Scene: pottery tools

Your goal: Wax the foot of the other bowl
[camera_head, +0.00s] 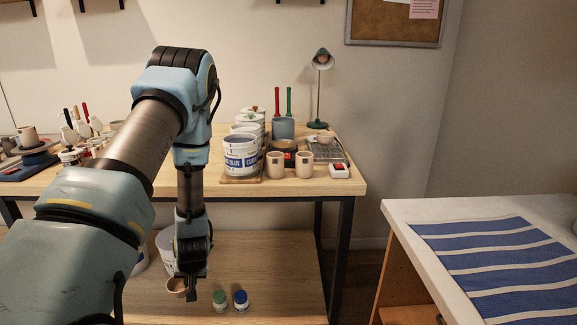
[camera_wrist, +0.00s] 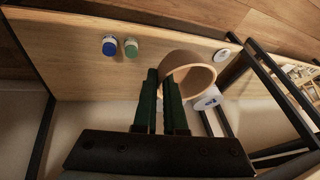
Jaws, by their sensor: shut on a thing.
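My gripper (camera_head: 190,290) is low in front of the table, over the lower shelf. It is shut on a small tan clay bowl (camera_head: 176,286). In the wrist view the fingers (camera_wrist: 166,92) pinch the wall of the bowl (camera_wrist: 190,62), which is tilted so that its rim and inside partly show. The foot of the bowl is not clearly seen. I cannot pick out a wax pot or another bowl for certain.
A green-lidded jar (camera_head: 220,300) and a blue-lidded jar (camera_head: 241,299) stand close to the right of my gripper on the lower shelf (camera_head: 285,270). A pale bucket (camera_head: 165,245) is behind it. Tan cups (camera_head: 304,164) and glaze buckets (camera_head: 240,157) crowd the tabletop (camera_head: 330,188).

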